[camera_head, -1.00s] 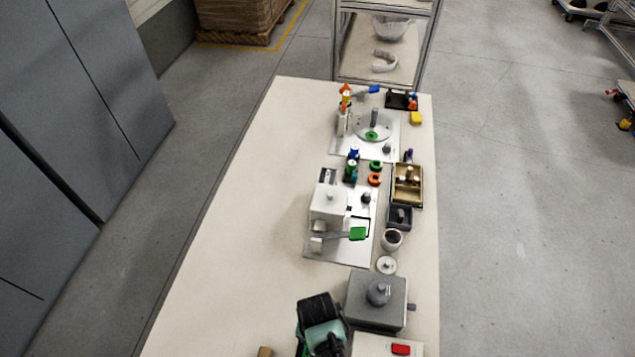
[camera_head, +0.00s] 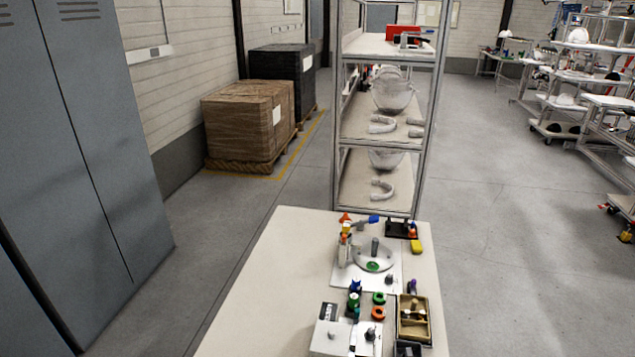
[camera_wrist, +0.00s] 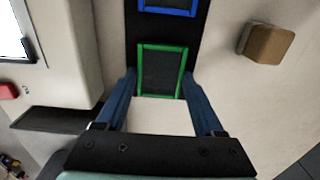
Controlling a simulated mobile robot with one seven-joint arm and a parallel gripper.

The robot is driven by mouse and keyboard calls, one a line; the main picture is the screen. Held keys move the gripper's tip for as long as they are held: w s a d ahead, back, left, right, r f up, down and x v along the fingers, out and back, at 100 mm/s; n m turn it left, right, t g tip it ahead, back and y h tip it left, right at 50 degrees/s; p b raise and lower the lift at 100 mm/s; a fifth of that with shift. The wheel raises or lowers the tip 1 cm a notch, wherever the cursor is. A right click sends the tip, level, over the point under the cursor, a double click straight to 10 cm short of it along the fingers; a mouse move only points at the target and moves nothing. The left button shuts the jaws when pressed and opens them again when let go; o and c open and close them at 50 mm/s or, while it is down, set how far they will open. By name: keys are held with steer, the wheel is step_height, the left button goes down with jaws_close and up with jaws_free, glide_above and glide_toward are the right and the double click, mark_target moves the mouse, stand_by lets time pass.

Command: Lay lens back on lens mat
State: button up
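In the wrist view my gripper (camera_wrist: 159,84) has two blue fingers standing well apart, one on each side of a green-framed square (camera_wrist: 161,72). That square is on a dark mat (camera_wrist: 196,42), with a blue-framed square (camera_wrist: 168,7) beyond it. A pale patch shows between the fingers, below the green frame; I cannot tell whether it is bare table or a thing. No lens can be made out for certain between the fingers or on the mat. My gripper and the mat are out of the head view.
A brown block (camera_wrist: 268,43) lies right of the mat, and a pale box (camera_wrist: 62,55) stands left. In the head view the table (camera_head: 252,275) carries fixtures and small parts on its right side, with its left side clear. A shelf rack (camera_head: 345,165) stands behind.

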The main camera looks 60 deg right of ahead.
steer(key=o, duration=0.4)
step_height(320, 180, up, 13)
stand_by(0.5)
